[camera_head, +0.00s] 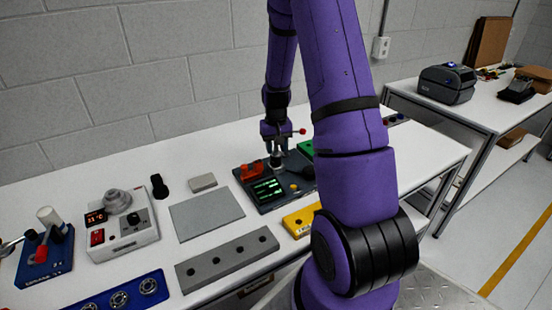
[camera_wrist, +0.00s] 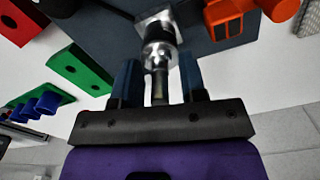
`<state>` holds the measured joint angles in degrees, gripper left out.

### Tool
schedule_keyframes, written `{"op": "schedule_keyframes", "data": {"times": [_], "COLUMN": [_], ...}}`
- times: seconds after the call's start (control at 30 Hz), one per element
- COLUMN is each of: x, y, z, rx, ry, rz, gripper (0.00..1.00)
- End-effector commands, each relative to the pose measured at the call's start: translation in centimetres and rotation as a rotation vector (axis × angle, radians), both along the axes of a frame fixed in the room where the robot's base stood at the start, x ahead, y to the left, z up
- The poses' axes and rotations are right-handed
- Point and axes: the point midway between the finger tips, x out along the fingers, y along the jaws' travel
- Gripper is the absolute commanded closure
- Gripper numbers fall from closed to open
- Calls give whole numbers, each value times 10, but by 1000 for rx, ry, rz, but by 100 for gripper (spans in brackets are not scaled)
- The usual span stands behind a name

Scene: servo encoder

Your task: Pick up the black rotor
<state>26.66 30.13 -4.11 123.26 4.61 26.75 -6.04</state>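My gripper (camera_head: 277,140) points down over a dark station with green displays (camera_head: 268,189). In the wrist view, the two blue-grey fingers of my gripper (camera_wrist: 158,68) are apart, with a gap on each side of a narrow metal shaft between them. Beyond the fingertips is a shiny silver cylinder with a dark band (camera_wrist: 158,32), on the dark station surface. I cannot tell whether this banded part is the black rotor. A small black upright piece (camera_head: 158,185) stands on the table to the left, apart from my gripper; its identity is also unclear.
An orange-red block (camera_head: 251,172) sits on the station beside my gripper; a green block (camera_head: 306,148) is behind and right. A yellow block (camera_head: 300,221), grey holed bar (camera_head: 228,259) and flat grey plate (camera_head: 207,215) lie nearby. A heater box (camera_head: 122,232) stands left.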

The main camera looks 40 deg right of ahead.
Motion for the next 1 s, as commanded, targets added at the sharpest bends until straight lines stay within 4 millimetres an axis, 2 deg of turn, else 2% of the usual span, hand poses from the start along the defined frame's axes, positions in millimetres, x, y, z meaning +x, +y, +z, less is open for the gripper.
{"op": "schedule_keyframes", "data": {"times": [0.03,0.13,0.17,0.53,0.67,0.8,1.0], "x": [0,0,0,1,1,1,-34], "y": [0,0,0,0,0,-1,19], "z": [0,0,0,5,17,37,40], "rx": [0,0,0,-1,-2,-2,0], "ry": [0,0,0,-2,-4,-4,0], "rz": [0,0,0,0,0,0,0], "gripper": [73,96,100,100,100,100,100]}}
